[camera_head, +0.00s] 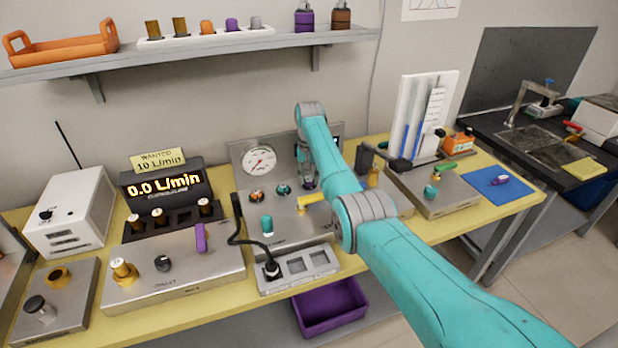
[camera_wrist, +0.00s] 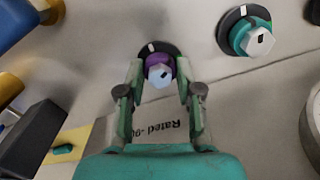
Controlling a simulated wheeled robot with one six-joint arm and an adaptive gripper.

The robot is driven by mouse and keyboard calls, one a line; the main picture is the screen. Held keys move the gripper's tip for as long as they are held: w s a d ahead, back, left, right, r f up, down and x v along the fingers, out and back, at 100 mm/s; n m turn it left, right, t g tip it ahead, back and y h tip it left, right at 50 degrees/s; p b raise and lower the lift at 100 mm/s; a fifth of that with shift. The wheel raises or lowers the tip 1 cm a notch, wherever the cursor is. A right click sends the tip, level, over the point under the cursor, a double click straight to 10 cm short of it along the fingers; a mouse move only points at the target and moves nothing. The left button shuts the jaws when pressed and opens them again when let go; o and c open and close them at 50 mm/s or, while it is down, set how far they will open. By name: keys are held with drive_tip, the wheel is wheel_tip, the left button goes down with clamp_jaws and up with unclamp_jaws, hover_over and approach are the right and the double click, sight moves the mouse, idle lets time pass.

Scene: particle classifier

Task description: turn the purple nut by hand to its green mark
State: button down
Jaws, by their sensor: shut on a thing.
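The purple nut (camera_wrist: 158,64) shows in the wrist view, with a pale tip facing the camera and a dark round base behind it. A short white line shows on that base above the nut. My gripper (camera_wrist: 159,78) has its two green fingers on either side of the nut and is shut on it.
A teal knob (camera_wrist: 250,36) sits right of the nut in the wrist view. A round gauge (camera_head: 260,160) is on the panel's left. A yellow lever (camera_head: 313,200) and a teal knob (camera_head: 267,225) stand below. The display (camera_head: 165,185) reads 0.0 L/min.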

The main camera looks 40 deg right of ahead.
sight(309, 177)
drive_tip(key=m, duration=0.5)
drive_tip(key=shift+w+r+m, duration=0.15)
drive_tip(key=shift+r+m, duration=0.2)
drive_tip(key=shift+m, duration=0.05)
idle(0.4)
drive_tip(key=c, duration=0.9)
unclamp_jaws()
drive_tip(key=shift+o, duration=0.7)
drive_tip(key=shift+f, duration=0.1)
wheel_tip(309, 177, up, 12)
